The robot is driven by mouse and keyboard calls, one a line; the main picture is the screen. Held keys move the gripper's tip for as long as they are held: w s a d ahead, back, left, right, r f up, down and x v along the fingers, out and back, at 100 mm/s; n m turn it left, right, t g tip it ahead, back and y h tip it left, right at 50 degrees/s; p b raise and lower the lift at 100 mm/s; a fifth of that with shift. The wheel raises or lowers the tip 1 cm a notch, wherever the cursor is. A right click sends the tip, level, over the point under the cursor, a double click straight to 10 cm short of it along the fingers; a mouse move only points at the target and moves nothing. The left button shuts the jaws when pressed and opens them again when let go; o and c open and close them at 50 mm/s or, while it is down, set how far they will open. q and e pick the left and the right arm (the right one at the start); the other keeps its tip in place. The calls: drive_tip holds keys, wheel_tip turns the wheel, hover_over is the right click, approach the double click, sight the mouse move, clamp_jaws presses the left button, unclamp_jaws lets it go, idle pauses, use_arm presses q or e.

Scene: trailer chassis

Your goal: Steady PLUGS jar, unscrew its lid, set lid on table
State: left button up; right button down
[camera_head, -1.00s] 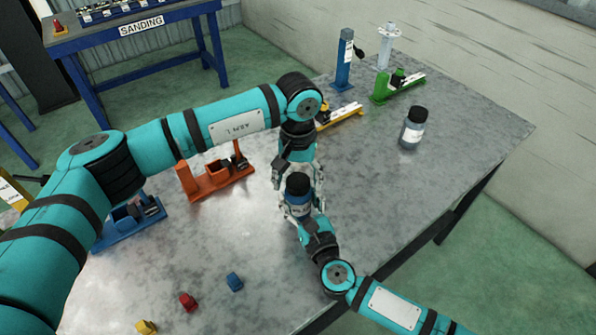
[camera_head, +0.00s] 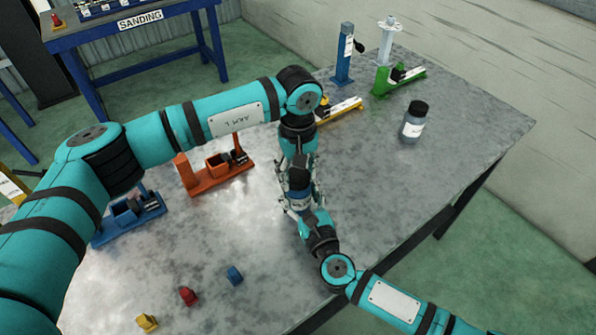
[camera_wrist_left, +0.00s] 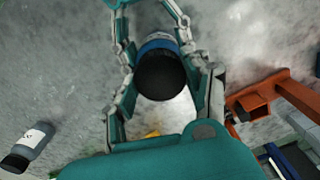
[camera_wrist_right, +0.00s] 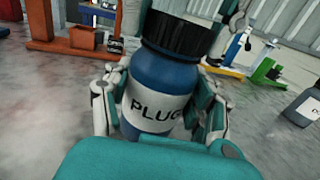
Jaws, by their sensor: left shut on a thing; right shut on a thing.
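The PLUGS jar (camera_wrist_right: 150,100) is blue with a white label and stands upright in the right wrist view. Its black lid (camera_wrist_right: 185,35) sits on top of the jar. My right gripper (camera_head: 303,203) is shut on the jar's body, one finger on each side of the label. My left gripper (camera_head: 298,168) comes from the far side and is shut on the lid. The lid is seen from above in the left wrist view (camera_wrist_left: 161,76), between the left fingers. In the head view the fingers partly hide the jar.
A grey jar with a black lid (camera_head: 413,125) stands to the right on the metal table (camera_head: 400,190). Orange (camera_head: 215,175), blue (camera_head: 128,215), yellow (camera_head: 340,110) and green (camera_head: 400,78) fixtures stand around. Small blue (camera_head: 234,275), red (camera_head: 188,296) and yellow (camera_head: 147,322) blocks lie in front.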

use_arm(q)
drive_tip(key=n, duration=1.4)
drive_tip(key=shift+n, duration=0.4)
drive_tip(key=n, duration=0.4)
drive_tip(key=shift+n, duration=0.3)
drive_tip(key=n, duration=0.4)
drive_tip(key=shift+n, duration=0.4)
drive_tip(key=n, duration=0.4)
drive_tip(key=shift+n, duration=0.4)
drive_tip(key=n, duration=0.4)
drive_tip(key=shift+r+n, duration=0.1)
drive_tip(key=shift+n, duration=0.2)
drive_tip(key=n, duration=0.4)
